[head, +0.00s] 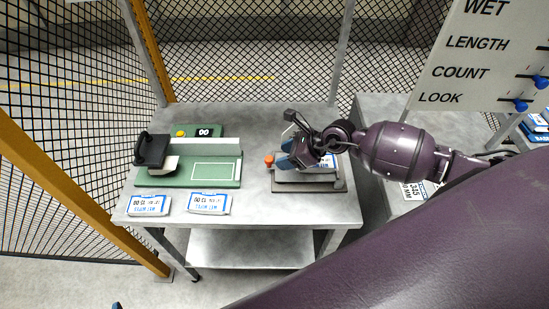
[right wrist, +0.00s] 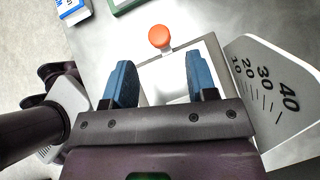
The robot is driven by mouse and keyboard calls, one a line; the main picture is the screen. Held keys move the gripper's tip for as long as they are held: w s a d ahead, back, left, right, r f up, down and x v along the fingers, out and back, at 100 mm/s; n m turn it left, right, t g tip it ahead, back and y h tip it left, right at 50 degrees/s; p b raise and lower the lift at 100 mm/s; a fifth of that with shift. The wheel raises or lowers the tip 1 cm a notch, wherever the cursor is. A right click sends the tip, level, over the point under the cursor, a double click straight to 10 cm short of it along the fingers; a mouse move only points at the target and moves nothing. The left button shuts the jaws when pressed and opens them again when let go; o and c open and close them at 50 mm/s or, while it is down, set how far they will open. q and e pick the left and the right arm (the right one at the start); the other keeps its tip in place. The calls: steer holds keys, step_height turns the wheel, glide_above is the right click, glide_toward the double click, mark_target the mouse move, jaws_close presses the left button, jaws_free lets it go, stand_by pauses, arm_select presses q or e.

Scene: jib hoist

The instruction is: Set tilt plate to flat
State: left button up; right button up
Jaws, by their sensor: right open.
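The tilt plate (head: 306,175) is a pale plate on a grey base at the right side of the bench. An orange knob (head: 270,160) stands at its left; the knob also shows in the right wrist view (right wrist: 161,40), just beyond the fingertips. A white angle scale (right wrist: 279,83) marked 10 to 40 stands at the plate's right in that view. I cannot read the plate's angle against it. My right gripper (head: 296,152) is over the plate, its blue fingers apart with nothing held; the plate shows between them in the wrist view (right wrist: 160,80). My left gripper is not in view.
A green fixture (head: 215,170) with a black handle (head: 151,149) stands on the bench's left. Two labelled packs (head: 210,203) lie near the front edge. A mesh fence stands behind. A board (head: 480,60) with blue sliders is at upper right. The bench middle is clear.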

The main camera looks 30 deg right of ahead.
mark_target(296, 172)
steer(key=shift+v, duration=2.05)
